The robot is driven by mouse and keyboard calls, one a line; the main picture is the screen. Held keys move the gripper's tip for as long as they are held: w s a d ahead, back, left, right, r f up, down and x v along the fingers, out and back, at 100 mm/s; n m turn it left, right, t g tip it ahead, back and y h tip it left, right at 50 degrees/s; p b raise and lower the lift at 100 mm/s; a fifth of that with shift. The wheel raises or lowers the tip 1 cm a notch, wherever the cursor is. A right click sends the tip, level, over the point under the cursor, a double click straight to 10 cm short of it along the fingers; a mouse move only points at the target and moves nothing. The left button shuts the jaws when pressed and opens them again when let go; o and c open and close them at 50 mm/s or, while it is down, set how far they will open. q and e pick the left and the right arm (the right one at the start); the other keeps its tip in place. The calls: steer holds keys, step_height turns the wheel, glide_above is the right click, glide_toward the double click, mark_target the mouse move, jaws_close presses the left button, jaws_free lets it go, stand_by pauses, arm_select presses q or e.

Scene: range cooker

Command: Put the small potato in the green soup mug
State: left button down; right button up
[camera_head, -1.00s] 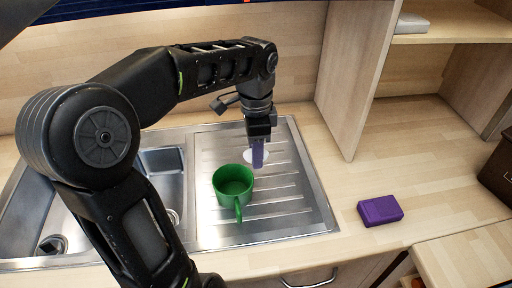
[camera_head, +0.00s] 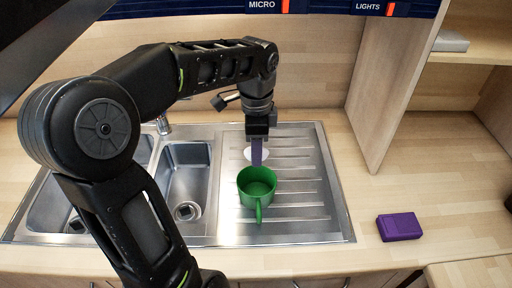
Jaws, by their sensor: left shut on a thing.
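The green soup mug (camera_head: 257,187) stands upright on the ribbed drainer of the steel sink, its handle toward me. My left gripper (camera_head: 257,160) points down just behind the mug's far rim in the picture. My right gripper is not in view.
A purple block (camera_head: 399,227) lies on the wooden counter at the right. Sink bowls (camera_head: 187,185) are left of the drainer, behind my arm. A wooden shelf unit (camera_head: 385,90) stands at the right. The counter between it and the block is clear.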

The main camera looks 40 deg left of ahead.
arm_select(q)
steer(key=b, duration=0.8)
glide_toward(256, 177)
steer(key=shift+s+d+f, duration=0.8)
steer(key=shift+s+f, duration=0.15)
steer(key=shift+s+d+f, duration=0.75)
steer(key=shift+s+f, duration=0.15)
steer(key=c, duration=0.8)
jaws_free()
steer(key=shift+o, duration=0.2)
step_height(256, 177, up, 7)
steer(key=p, duration=0.6)
steer(key=shift+r, duration=0.1)
